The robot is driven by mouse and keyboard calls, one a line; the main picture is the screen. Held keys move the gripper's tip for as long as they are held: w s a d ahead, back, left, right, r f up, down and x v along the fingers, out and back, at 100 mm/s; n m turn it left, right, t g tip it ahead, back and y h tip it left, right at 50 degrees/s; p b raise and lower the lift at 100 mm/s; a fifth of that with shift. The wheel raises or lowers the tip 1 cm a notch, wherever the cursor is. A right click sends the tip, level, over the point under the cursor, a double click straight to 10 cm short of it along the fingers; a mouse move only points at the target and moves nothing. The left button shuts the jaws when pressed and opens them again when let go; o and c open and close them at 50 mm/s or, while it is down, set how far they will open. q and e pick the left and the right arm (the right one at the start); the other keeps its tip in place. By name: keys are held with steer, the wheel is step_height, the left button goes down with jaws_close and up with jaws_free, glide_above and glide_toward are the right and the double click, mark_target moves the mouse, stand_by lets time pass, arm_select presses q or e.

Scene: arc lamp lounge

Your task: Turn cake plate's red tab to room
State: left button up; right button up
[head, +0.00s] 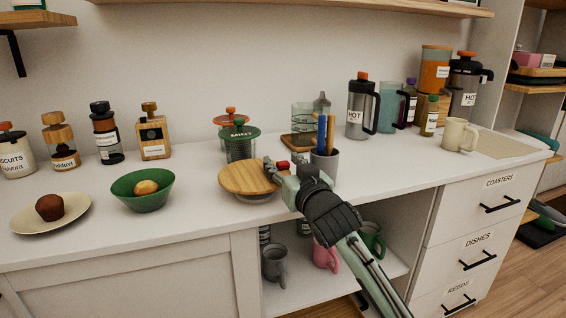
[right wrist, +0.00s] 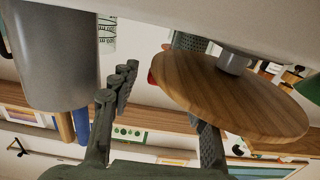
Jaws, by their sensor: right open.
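The cake plate (head: 245,178) is a round wooden disc on a low grey foot, standing near the front of the white counter. Its red tab (head: 283,164) is on the right side of the rim, partly hidden by my gripper. My right gripper (head: 284,169) is open at that side, with its fingers to either side of the tab; I cannot tell if they touch it. In the right wrist view the disc (right wrist: 235,95) hides part of one finger, and a sliver of the red tab (right wrist: 151,76) shows at its edge. My left gripper is not in view.
A grey cup with pens (head: 325,164) stands close to the right of my gripper. A green bowl (head: 142,191) is to the left. The counter front between bowl and plate is clear.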

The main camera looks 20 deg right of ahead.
steer(key=shift+w, duration=0.3)
jaws_close()
stand_by(0.3)
